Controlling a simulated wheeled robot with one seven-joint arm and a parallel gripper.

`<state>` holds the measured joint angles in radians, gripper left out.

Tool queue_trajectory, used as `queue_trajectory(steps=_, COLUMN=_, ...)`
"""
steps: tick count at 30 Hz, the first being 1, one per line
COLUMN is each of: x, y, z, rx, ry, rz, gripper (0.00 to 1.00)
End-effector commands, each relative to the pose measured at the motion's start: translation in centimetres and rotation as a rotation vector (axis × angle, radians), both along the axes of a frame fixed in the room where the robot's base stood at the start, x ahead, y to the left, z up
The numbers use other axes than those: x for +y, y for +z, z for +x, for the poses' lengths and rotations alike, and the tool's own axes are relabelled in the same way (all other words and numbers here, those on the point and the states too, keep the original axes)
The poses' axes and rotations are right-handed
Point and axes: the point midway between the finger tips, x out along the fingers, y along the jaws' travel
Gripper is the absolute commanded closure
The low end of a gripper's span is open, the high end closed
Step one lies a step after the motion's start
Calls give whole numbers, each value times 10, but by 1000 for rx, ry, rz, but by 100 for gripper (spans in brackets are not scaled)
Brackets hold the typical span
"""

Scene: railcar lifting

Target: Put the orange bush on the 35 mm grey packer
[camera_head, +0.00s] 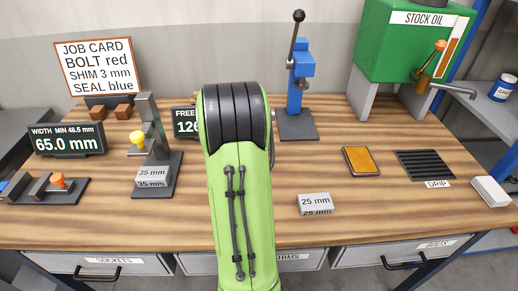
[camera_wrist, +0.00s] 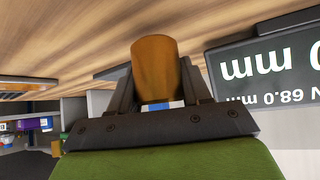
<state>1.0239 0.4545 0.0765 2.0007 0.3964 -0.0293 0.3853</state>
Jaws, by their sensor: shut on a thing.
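My gripper (camera_wrist: 158,88) is shut on the orange bush (camera_wrist: 154,62), an orange-brown cylinder between its two dark fingers in the wrist view. In the head view my green arm hides the gripper and the bush. The 35 mm grey packer (camera_head: 152,178) is a labelled grey block on the dark base of an upright stand, left of my arm. Its top looks clear. The bush is apart from the packer, close to a black display (camera_wrist: 265,70) that appears upside down in the wrist view.
The stand (camera_head: 155,125) has a yellow knob (camera_head: 138,137) near the packer. A 65.0 mm display (camera_head: 66,140) is to its left. A 25 mm packer (camera_head: 315,203) lies right of my arm. A blue press (camera_head: 298,90) stands behind. The right-middle wooden bench (camera_head: 385,215) is clear.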

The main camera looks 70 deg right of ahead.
Motion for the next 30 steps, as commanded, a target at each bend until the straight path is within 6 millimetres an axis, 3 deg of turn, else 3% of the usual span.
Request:
queue_trajectory(steps=4, x=0, y=-28, z=0, rx=1, ry=1, rz=2, gripper=97)
queue_trajectory(steps=14, x=0, y=-31, z=0, rx=-2, ry=1, rz=-2, gripper=97)
queue_trajectory(steps=15, x=0, y=-32, z=0, rx=-1, ry=1, rz=0, gripper=51)
queue_trajectory(steps=19, x=0, y=-31, z=0, rx=-1, ry=1, rz=0, gripper=31)
queue_trajectory(steps=20, x=0, y=-31, z=0, rx=-1, ry=1, rz=0, gripper=27)
queue_trajectory(steps=30, x=0, y=-26, z=0, rx=-1, ry=1, rz=1, gripper=27)
